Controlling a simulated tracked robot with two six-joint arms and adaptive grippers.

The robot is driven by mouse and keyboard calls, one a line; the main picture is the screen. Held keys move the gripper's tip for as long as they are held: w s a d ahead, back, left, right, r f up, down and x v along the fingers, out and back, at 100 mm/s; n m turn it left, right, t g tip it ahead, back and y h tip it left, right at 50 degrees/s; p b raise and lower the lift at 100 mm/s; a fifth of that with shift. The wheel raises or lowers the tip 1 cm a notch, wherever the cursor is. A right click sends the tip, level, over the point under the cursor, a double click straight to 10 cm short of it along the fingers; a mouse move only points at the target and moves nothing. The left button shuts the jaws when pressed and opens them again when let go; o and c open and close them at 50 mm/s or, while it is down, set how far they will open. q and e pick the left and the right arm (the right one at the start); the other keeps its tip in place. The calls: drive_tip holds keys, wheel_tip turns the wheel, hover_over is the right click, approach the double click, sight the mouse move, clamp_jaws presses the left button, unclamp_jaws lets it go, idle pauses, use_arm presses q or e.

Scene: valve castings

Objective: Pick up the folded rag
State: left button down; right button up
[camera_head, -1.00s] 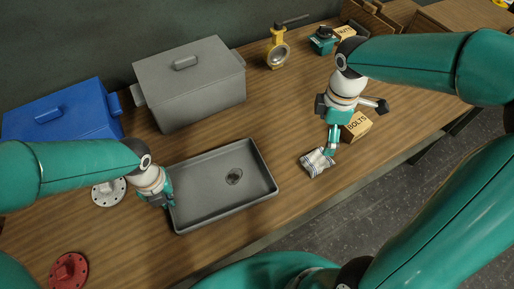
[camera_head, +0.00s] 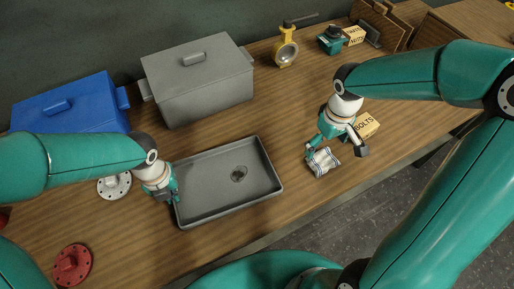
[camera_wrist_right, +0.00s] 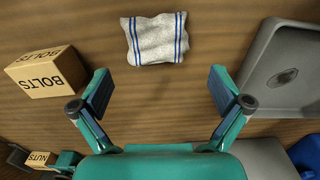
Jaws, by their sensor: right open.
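The folded rag (camera_head: 323,161) is white-grey with blue stripes and lies on the wooden table to the right of the grey tray. It also shows in the right wrist view (camera_wrist_right: 155,38), at the top middle, beyond the fingertips. My right gripper (camera_head: 318,146) is just beside the rag and above the table, and partly overlaps it in the head view. In the right wrist view its two fingers (camera_wrist_right: 161,92) are wide apart with bare table between them. My left gripper (camera_head: 173,194) is at the left rim of the grey tray; its fingertips are too small to judge.
The grey tray (camera_head: 214,205) lies left of the rag. The bolts box (camera_head: 366,125) stands close behind and right of it. A grey lidded bin (camera_head: 205,85), blue bin (camera_head: 75,108), yellow valve (camera_head: 286,52), white flange (camera_head: 114,187) and red flange (camera_head: 71,265) are further off.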

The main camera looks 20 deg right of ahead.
sight(323, 158)
drive_tip(key=f, duration=0.5)
drive_tip(key=shift+s+d+f, duration=0.2)
drive_tip(key=shift+s+d, duration=0.05)
drive_tip(key=shift+f, duration=0.55)
drive_tip(key=c, duration=1.3)
wheel_tip(323, 158, up, 10)
